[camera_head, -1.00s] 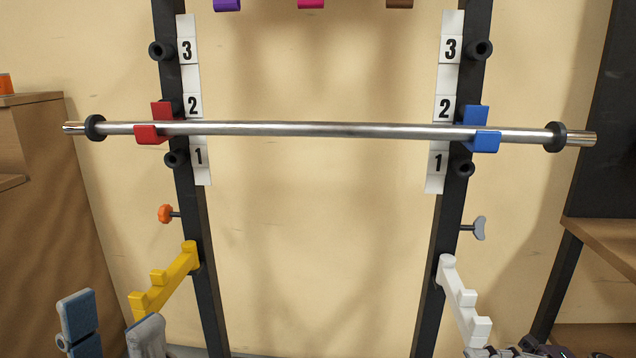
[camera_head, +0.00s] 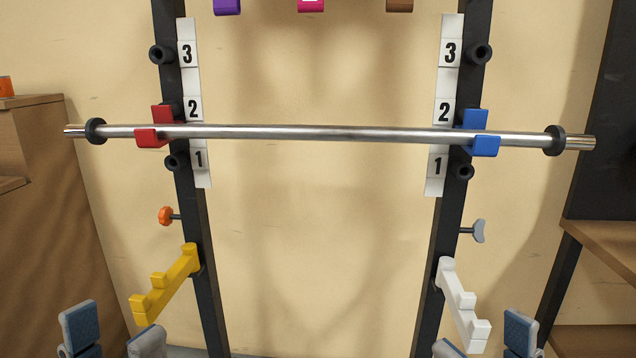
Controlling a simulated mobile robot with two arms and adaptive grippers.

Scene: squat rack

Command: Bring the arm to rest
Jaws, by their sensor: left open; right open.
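My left gripper (camera_head: 112,338) is at the bottom left, its two blue-grey fingers apart with nothing between them. It is below and left of the yellow stepped arm. My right gripper (camera_head: 484,342) is at the bottom right, its fingers also apart and empty, close below the white stepped arm. Both grippers are cut off by the lower edge. The steel barbell (camera_head: 320,132) lies level across the red hook (camera_head: 152,138) and the blue hook (camera_head: 484,145), near the number 2 labels. Neither gripper touches the bar.
The yellow stepped arm (camera_head: 165,285) and white stepped arm (camera_head: 463,303) jut from the black uprights. An orange knob (camera_head: 166,216) and a grey knob (camera_head: 479,231) stick out above them. Wooden furniture (camera_head: 40,200) stands left, a wooden shelf (camera_head: 605,245) right. Space between the uprights is clear.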

